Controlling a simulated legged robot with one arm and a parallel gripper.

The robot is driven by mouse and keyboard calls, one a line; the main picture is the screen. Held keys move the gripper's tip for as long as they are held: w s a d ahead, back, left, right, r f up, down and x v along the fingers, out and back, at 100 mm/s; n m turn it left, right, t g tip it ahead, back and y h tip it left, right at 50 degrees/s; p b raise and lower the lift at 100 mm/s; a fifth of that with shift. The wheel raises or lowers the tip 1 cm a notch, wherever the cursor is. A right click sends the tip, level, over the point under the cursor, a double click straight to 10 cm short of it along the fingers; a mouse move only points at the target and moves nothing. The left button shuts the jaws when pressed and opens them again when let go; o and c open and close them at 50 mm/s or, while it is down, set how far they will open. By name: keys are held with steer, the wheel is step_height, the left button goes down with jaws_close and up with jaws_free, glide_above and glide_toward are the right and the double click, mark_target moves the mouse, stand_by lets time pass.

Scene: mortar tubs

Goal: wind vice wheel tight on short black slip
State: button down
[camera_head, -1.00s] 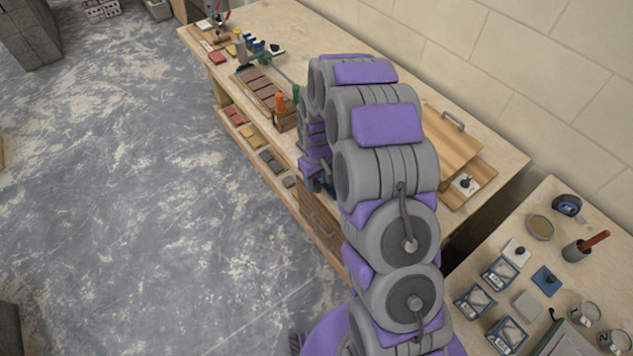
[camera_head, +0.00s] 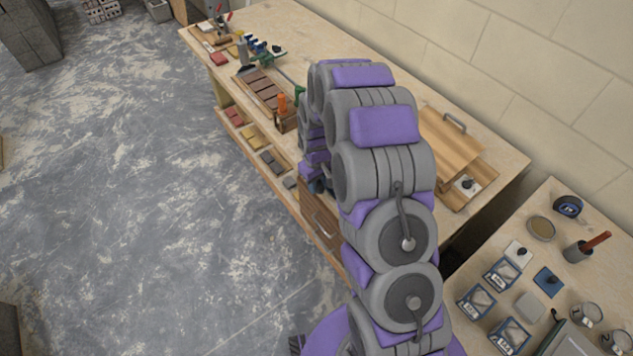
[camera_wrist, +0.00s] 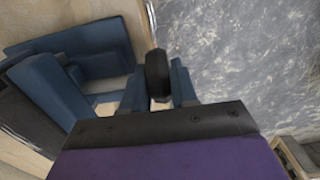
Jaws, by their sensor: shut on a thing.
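In the wrist view, the blue vice (camera_wrist: 95,50) fills the left side, its blocky jaws seen close up. Its black wheel (camera_wrist: 157,72) is edge-on between the two blue fingers of my gripper (camera_wrist: 158,88), which is shut on it. A dark block shows at the far left beside the vice, but I cannot tell whether it is the short black slip. In the head view, my arm hides my gripper and most of the vice at the bench's front edge.
A shelf below holds coloured slips. A second table (camera_head: 550,215) at right carries tubs.

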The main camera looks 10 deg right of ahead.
steer(key=shift+t, duration=0.3)
steer(key=shift+s+d+t+y, duration=0.15)
steer(key=shift+t+y, duration=0.35)
steer(key=shift+t, duration=0.5)
steer(key=shift+s+f+t+y+b, duration=0.2)
steer(key=shift+t+y+b, duration=0.4)
steer(key=shift+t, duration=0.6)
steer(key=shift+s+d+t+y, duration=0.1)
steer(key=shift+t+y, duration=0.2)
steer(key=shift+t, duration=0.6)
steer(key=t+p, duration=0.1)
steer(key=p, duration=0.2)
steer(key=t+y+p, duration=0.1)
steer(key=t+p, duration=0.1)
steer(key=p, duration=0.1)
steer(key=shift+s, duration=0.25)
steer(key=t+p, duration=0.1)
steer(key=p, duration=0.1)
steer(key=shift+f+y+p, duration=0.25)
steer(key=shift+y+p, duration=0.05)
steer(key=shift+y, duration=0.1)
steer(key=shift+f+t+y+p, duration=0.1)
steer(key=shift+t+y+p, duration=0.25)
steer(key=shift+t, duration=0.45)
